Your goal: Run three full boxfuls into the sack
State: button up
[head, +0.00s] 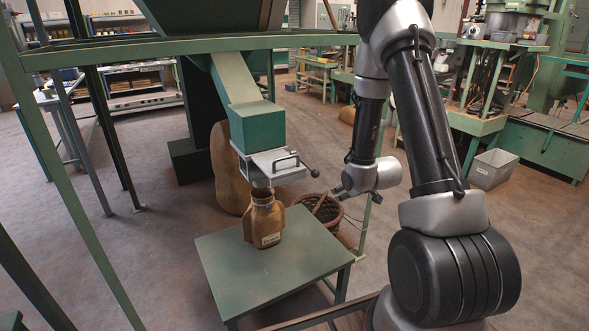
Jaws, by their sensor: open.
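A green measuring box (258,127) sits at the lower end of a pale sloping chute (234,78). Under it is a grey metal gate housing (263,160) with a dark handle (287,162) on its front. A rod with a dark ball knob (315,173) sticks out to the right. A small brown sack (263,223) with a pale label stands upright on the green table (222,268), its neck just below the outlet. My gripper (328,200) is open and appears empty, right of and a little below the knob. The fill inside the box and sack is hidden.
A large hopper (210,14) stands above on a green frame (60,165). A bigger brown sack (226,170) stands behind the table. A wicker basket (330,212) sits on the floor behind my gripper. A grey bin (493,168) is at the right. The table's front is clear.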

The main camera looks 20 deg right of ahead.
notch_tip(320, 180, down, 8)
jog(key=d+r+t+y, duration=0.1)
jog(key=d+y, duration=0.1)
jog(key=d, duration=0.1)
jog(key=n+t+y, duration=0.3)
jog(key=t+y, duration=0.2)
jog(key=t, duration=0.1)
send_near(318, 174)
jog(key=x, duration=0.4)
jog(key=shift+f, duration=0.3)
jog(key=x, duration=0.7)
jog(key=shift+w+r, duration=0.1)
jog(key=shift+w, duration=0.2)
jog(key=shift+r, duration=0.1)
grip_shut()
